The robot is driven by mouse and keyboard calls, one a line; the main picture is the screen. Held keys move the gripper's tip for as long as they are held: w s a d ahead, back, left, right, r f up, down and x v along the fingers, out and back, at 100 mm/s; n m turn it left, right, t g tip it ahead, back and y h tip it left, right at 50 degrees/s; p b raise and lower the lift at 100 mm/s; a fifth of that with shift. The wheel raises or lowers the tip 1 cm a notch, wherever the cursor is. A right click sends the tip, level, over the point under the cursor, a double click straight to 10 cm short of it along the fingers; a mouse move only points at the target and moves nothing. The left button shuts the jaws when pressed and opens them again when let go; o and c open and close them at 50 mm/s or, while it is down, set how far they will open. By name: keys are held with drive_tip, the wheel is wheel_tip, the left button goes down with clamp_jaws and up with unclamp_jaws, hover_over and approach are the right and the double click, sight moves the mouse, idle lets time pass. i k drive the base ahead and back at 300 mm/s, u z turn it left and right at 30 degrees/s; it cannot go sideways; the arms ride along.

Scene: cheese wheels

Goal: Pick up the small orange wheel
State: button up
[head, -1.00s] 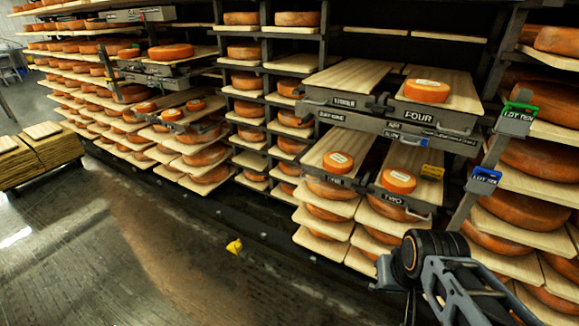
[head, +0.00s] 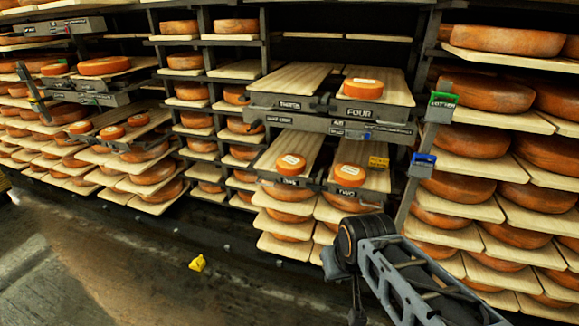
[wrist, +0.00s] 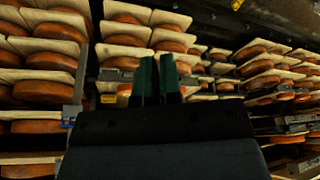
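One small orange wheel (head: 362,86) with a pale label sits on the upper pull-out board marked FOUR. A second small orange wheel (head: 290,164) sits on the lower left board. A third small wheel (head: 350,175) sits on the lower right board marked TWO. More small wheels (head: 112,132) stand on boards farther left. My arm crosses the lower right of the head view, where the fingertips cannot be made out. In the wrist view my gripper (wrist: 159,82) shows two green fingers close together, with nothing visible between them.
Racks of large orange wheels (head: 505,39) on boards fill the back and right. A green tag (head: 440,100) and a blue tag (head: 422,160) sit on a rack post at right. A yellow object (head: 197,263) lies on the floor, which is otherwise open at lower left.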

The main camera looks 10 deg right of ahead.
sight(290, 164)
drive_tip(key=u, duration=0.05)
drive_tip(key=i, duration=0.65)
drive_tip(key=u, duration=0.9)
drive_tip(key=i, duration=0.75)
drive_tip(key=u, duration=0.55)
